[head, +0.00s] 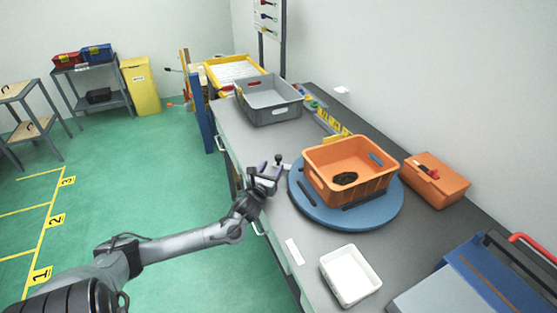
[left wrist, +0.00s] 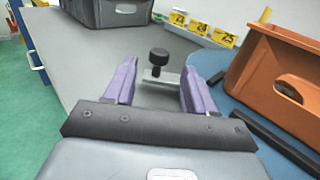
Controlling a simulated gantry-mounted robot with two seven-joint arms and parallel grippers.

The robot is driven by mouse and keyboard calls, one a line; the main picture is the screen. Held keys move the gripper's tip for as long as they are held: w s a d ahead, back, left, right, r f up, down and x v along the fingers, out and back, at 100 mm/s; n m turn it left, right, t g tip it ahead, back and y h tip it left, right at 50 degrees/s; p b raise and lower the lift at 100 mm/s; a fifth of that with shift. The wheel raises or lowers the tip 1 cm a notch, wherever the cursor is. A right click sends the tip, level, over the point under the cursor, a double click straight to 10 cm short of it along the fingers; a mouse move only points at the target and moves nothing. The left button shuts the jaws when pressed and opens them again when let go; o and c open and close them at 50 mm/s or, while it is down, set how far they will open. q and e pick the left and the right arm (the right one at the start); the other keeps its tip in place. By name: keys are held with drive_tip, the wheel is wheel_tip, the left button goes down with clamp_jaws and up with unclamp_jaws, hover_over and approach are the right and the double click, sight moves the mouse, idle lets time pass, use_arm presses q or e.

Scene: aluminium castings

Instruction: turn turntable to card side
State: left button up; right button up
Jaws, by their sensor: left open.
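The blue round turntable (head: 305,207) lies on the grey bench, and its edge shows at the right of the left wrist view (left wrist: 226,92). An orange crate (head: 346,168) with a dark item inside stands on it; the crate is at the right in the left wrist view (left wrist: 275,75). A black knob (left wrist: 158,58) stands on a light metal plate (left wrist: 160,78) by the turntable's left edge. My left gripper (head: 270,169) is open, with its purple fingers (left wrist: 158,84) on either side of the line to the knob. The knob appears just beyond the fingertips; contact cannot be told.
Yellow number cards (left wrist: 201,30) stand along the bench's back edge. A grey crate (head: 270,102) is farther along the bench. A white tray (head: 350,276) lies in front of the turntable, and an orange box (head: 437,184) stands to its right.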

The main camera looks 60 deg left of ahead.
sight(277, 159)
use_arm(q)
drive_tip(key=b+x, duration=0.1)
drive_tip(key=x, duration=0.6)
drive_tip(key=shift+w+a+b, duration=0.1)
drive_tip(key=shift+w+b, duration=0.1)
drive_tip(key=shift+b, duration=0.15)
clamp_jaws()
